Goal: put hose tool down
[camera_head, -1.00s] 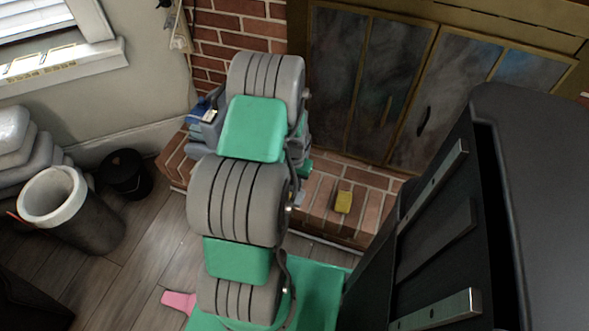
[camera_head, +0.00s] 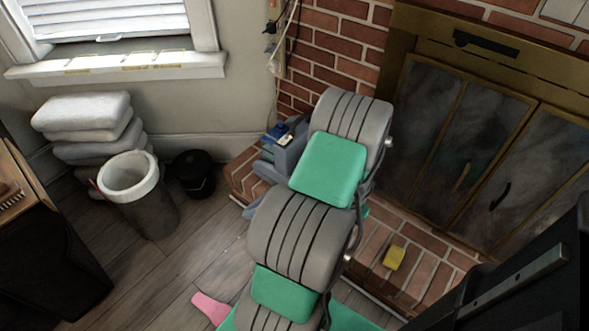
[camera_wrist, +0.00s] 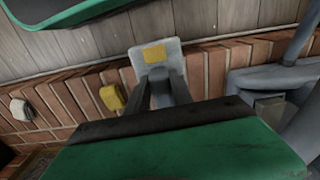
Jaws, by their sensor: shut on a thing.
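In the wrist view my gripper (camera_wrist: 160,84) has its two dark fingers shut on a light grey piece with a yellow patch, which I take to be the hose tool (camera_wrist: 171,46). The tool's flat end sticks out past the fingertips, over the edge between the brick hearth (camera_wrist: 75,100) and the wood floor. I cannot tell whether it touches anything beneath. In the head view my own arm hides the gripper and the tool.
A yellow block (camera_head: 394,258) lies on the hearth; it also shows in the wrist view (camera_wrist: 112,97). A grey appliance (camera_head: 283,150) stands on the hearth beside my arm. A white-rimmed bin (camera_head: 128,172), black bucket (camera_head: 193,172) and pink object (camera_head: 210,307) are on the floor.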

